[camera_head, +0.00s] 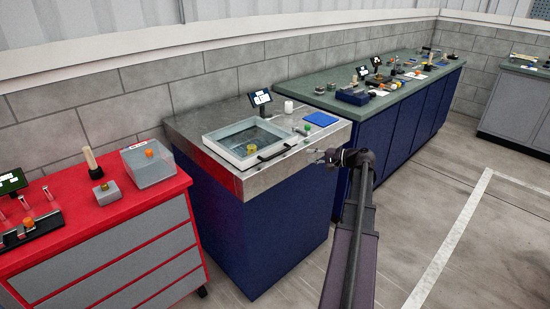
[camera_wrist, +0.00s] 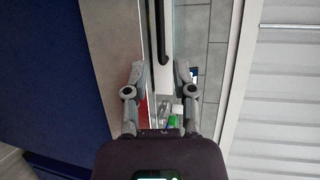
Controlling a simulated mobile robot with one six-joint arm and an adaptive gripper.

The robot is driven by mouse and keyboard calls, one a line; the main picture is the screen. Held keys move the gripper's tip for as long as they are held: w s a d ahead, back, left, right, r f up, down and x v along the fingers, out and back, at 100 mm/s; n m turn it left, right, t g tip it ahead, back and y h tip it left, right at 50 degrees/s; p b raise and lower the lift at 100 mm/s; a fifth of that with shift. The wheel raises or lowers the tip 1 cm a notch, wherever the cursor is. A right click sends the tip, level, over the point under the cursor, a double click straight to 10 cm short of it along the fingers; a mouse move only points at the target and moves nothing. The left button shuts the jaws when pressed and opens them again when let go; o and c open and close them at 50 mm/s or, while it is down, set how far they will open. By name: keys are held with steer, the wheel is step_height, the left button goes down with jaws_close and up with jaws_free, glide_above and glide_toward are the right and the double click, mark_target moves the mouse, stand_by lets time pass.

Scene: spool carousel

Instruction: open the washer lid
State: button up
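The washer lid (camera_head: 238,139) is a clear panel in a pale frame on the metal-topped cabinet, lying flat over the basin. Its black bar handle (camera_head: 277,153) runs along the front side. An orange-yellow piece (camera_head: 251,149) shows through the lid. My gripper (camera_head: 316,157) is just right of the handle, by the cabinet's front right edge. In the wrist view my gripper (camera_wrist: 165,70) is open, with its two fingers apart and nothing between them held. The handle (camera_wrist: 160,32) shows ahead of the fingertips, its near end close to the gap. I see no contact.
A small screen (camera_head: 261,98), white cylinder (camera_head: 288,106), green knob (camera_head: 308,128) and blue pad (camera_head: 321,119) stand on the cabinet top. A red drawer bench (camera_head: 100,225) is at left. A green-topped bench (camera_head: 400,85) stands behind at right. The floor at right is clear.

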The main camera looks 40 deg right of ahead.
mark_target(279, 154)
steer(key=shift+w, duration=0.1)
steer(key=b+x, duration=0.2)
steer(key=x, duration=1.1)
steer(key=shift+w+a+b, duration=0.25)
steer(key=shift+w+b, duration=0.05)
